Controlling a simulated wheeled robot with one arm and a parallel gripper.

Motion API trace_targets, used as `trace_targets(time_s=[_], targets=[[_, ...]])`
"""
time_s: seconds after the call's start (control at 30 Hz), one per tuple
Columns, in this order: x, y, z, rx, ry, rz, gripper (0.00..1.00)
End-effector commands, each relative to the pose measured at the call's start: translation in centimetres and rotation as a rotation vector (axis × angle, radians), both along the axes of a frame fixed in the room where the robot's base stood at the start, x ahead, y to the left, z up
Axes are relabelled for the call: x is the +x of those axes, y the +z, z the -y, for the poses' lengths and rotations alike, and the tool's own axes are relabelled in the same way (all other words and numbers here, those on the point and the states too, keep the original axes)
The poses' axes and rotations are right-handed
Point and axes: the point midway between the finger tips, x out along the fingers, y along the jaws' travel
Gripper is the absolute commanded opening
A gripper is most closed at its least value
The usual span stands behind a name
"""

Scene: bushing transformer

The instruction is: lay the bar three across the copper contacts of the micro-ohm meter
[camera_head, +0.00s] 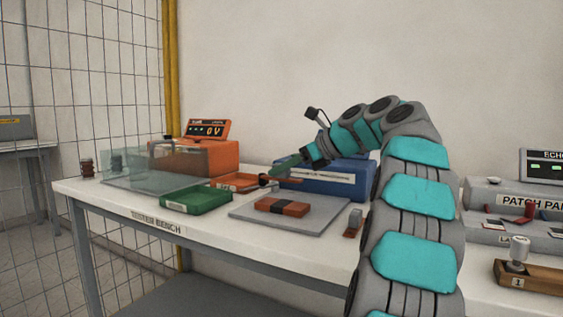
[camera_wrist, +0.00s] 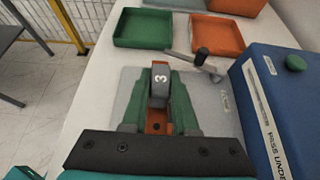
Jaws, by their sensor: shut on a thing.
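Bar three (camera_wrist: 160,85) is in the wrist view, a copper strip with an upright grey grip marked 3. My gripper (camera_wrist: 160,100) is shut on the grey grip, with a green finger on either side. The head view shows my gripper (camera_head: 284,170) above the grey plate, behind the copper contacts. The copper contacts (camera_head: 282,207) are two reddish blocks with a black piece between them, on the plate. They look bare there; the wrist view hides them. The blue micro-ohm meter (camera_head: 335,182) stands behind and also shows in the wrist view (camera_wrist: 285,100).
A green tray (camera_head: 196,200) and an orange tray (camera_head: 236,182) lie to the left. Another grey-gripped piece (camera_head: 353,222) sits right of the plate. An orange tester (camera_head: 195,157) and clear guard stand farther left.

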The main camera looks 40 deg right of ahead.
Motion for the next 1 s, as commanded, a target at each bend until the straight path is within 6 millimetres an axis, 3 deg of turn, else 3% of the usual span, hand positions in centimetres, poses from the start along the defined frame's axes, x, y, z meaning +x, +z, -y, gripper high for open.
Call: trace_targets(time_s=[0.5, 1.0], targets=[[0.0, -4.3, 0.0, -0.003, -0.003, 0.003, 0.0], [0.0, -4.8, 0.0, -0.001, -0.002, 0.003, 0.0]])
